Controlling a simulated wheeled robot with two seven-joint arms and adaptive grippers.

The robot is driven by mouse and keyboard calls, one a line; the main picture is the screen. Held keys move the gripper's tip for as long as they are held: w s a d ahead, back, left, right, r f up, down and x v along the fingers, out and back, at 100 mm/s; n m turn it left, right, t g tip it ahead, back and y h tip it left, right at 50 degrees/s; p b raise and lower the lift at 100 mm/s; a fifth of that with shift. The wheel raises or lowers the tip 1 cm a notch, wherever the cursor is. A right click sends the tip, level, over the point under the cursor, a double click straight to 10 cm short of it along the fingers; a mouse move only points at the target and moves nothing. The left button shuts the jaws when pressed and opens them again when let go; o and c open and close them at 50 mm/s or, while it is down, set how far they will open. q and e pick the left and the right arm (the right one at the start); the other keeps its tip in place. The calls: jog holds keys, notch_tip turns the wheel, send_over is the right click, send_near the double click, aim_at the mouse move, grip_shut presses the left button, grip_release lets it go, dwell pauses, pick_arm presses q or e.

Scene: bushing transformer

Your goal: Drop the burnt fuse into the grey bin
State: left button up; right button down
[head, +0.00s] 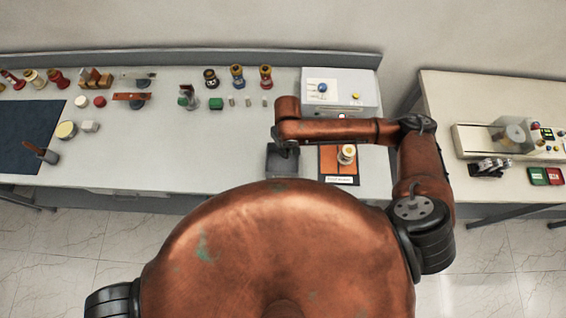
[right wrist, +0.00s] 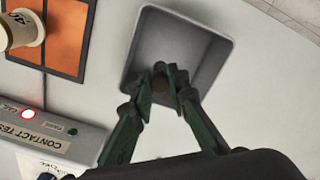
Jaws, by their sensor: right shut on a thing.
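The grey bin (head: 283,170) is an open square tray near the front edge of the bench; it also fills the upper middle of the right wrist view (right wrist: 150,38). My right gripper (head: 287,150) is over the bin, pointing down into it. In the right wrist view its fingertips (right wrist: 165,78) are shut on a small dark brownish piece, likely the burnt fuse (right wrist: 160,84), mostly hidden between the fingers. I cannot tell whether the piece touches the bin floor. My left gripper is not in view.
An orange board (head: 331,163) with a cream spool-like part (head: 346,154) lies right of the bin. A white contact tester (head: 358,93) with a lit red lamp stands behind. Several small parts line the bench's back; bare bench lies left of the bin.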

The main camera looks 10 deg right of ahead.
jog(key=c, duration=1.8)
grip_release()
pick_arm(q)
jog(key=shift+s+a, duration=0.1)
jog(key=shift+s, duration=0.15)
pick_arm(e)
notch_tip(320, 180, up, 12)
